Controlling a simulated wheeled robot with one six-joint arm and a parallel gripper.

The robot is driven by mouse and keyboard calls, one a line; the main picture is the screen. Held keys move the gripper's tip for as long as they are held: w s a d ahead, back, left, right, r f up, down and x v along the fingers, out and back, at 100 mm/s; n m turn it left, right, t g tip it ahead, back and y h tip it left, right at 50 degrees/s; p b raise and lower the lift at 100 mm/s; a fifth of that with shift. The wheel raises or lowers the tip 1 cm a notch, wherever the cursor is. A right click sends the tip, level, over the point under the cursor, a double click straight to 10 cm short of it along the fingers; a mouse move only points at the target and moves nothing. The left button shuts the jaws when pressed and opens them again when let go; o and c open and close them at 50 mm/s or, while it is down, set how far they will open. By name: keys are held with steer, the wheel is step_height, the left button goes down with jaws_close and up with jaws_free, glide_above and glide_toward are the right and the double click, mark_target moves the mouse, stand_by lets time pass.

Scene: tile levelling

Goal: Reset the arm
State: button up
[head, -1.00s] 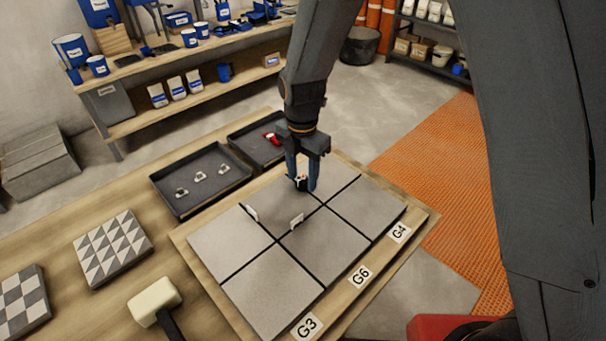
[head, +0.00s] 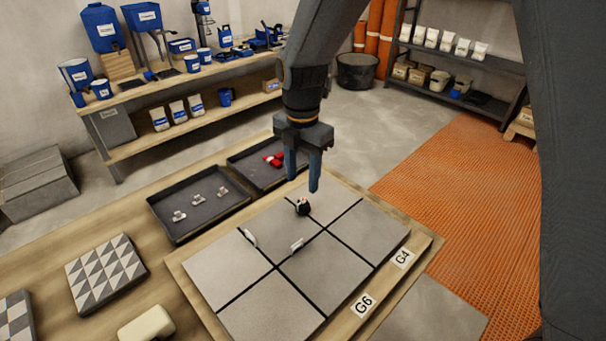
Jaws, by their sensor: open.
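My gripper (head: 302,185) is open and empty, with its fingers pointing down above the grey tiles (head: 328,259) on the wooden board. Just below it, a small black and light-coloured piece (head: 302,207) sits at a joint between tiles, apart from the fingers. Two white clips stand in other joints: one clip (head: 249,237) to the left and another clip (head: 297,246) nearer the front.
A dark tray (head: 178,229) holds several small clips. A second dark tray (head: 243,158) behind holds red pieces. A patterned tile (head: 104,273) and a pale mallet head (head: 147,325) lie at left. A shelf bench (head: 128,127) stands behind.

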steer(key=s+d+m, duration=0.6)
steer(key=d+m, duration=0.6)
steer(key=m, duration=0.2)
steer(key=s+d+m, duration=0.7)
steer(key=d+m, duration=0.5)
steer(key=m, duration=0.2)
steer(key=shift+s+d+r+m+t, duration=0.15)
steer(key=shift+d+r+m+t, duration=0.1)
steer(key=shift+r+m+t, duration=0.15)
